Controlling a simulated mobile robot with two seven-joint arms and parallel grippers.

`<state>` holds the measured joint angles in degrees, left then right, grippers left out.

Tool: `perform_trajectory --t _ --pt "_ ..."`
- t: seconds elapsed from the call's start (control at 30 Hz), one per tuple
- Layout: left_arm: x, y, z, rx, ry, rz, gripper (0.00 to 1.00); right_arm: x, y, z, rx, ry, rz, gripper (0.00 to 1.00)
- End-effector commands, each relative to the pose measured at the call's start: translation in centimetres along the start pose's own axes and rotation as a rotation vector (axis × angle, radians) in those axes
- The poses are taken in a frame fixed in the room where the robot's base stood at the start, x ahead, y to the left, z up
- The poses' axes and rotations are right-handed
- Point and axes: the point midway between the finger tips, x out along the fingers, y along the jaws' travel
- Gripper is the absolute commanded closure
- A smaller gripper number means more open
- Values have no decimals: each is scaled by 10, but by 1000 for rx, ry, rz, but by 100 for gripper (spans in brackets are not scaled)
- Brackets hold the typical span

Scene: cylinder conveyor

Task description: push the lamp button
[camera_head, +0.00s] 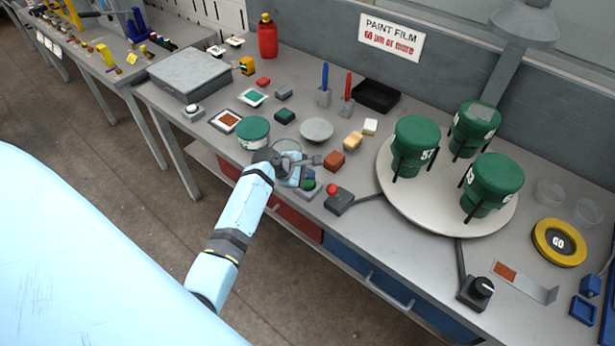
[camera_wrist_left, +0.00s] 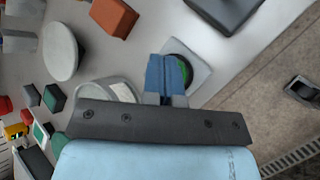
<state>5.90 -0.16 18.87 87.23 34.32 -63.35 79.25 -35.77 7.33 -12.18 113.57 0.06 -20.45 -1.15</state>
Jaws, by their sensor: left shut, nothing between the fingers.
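A green button (camera_head: 308,185) on a pale grey base sits near the front edge of the bench. In the left wrist view the green button (camera_wrist_left: 186,69) is partly hidden behind my blue fingertips. My left gripper (camera_head: 297,180) is shut and empty, its fingertips at or just over the button's left side in the head view. The shut fingertips (camera_wrist_left: 166,75) also show in the left wrist view. I cannot tell whether they touch the button or whether it is pressed. A grey lamp shade (camera_head: 525,24) hangs at the upper right. My right gripper is out of view.
A box with a red knob (camera_head: 332,188) stands close to the right of the button. A green-lidded tub (camera_head: 253,132), a grey disc (camera_head: 316,129) and an orange block (camera_head: 334,161) lie behind. A turntable (camera_head: 427,203) carries green pots. Another button (camera_head: 192,110) stands far left.

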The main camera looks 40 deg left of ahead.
Motion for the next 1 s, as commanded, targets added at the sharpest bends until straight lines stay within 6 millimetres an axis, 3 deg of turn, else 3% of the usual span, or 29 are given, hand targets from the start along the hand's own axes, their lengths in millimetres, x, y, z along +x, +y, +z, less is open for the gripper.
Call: perform_trajectory --t 1.0 --pt "8 -6 -6 -1 -1 0 100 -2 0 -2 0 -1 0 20"
